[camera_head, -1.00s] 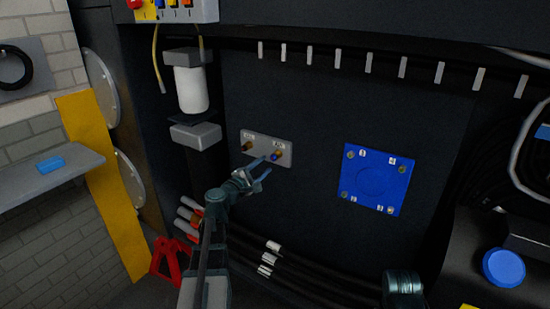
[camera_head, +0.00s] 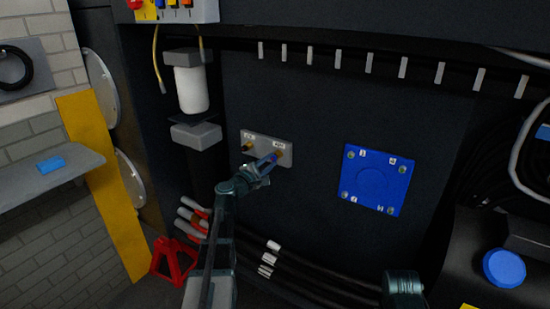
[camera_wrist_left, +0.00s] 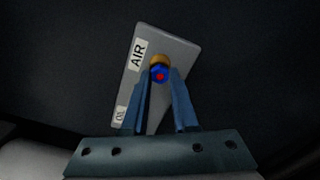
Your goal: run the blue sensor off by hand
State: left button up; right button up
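The blue sensor (camera_wrist_left: 159,74) has a red centre and sits in a brass fitting beside the AIR label on a grey plate (camera_wrist_left: 182,48). In the head view the plate (camera_head: 262,139) is on the dark chassis wall, and the sensor shows as a small blue-purple spot (camera_head: 272,158). My left gripper (camera_head: 270,158) is at the plate's right end, its fingers drawn in on the sensor. In the left wrist view the fingertips (camera_wrist_left: 162,76) lie on either side of it. A second brass fitting (camera_head: 248,147) is at the plate's left end. My right gripper is out of view.
A blue square cover (camera_head: 376,180) with numbered corners is to the right. A white filter canister (camera_head: 191,90) is up left. Black hoses (camera_head: 290,272) run below, near a red stand (camera_head: 174,260). A grey shelf (camera_head: 50,178) is at the left.

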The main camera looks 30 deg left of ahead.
pick_arm(q)
grip_shut()
jog(key=shift+s, duration=0.1)
jog(key=n, duration=0.9)
jog(key=shift+s, duration=0.1)
jog(key=n, duration=1)
jog(key=shift+s+f+n, duration=0.1)
jog(key=shift+n, duration=0.2)
jog(key=n, duration=0.5)
jog(key=shift+n, duration=0.3)
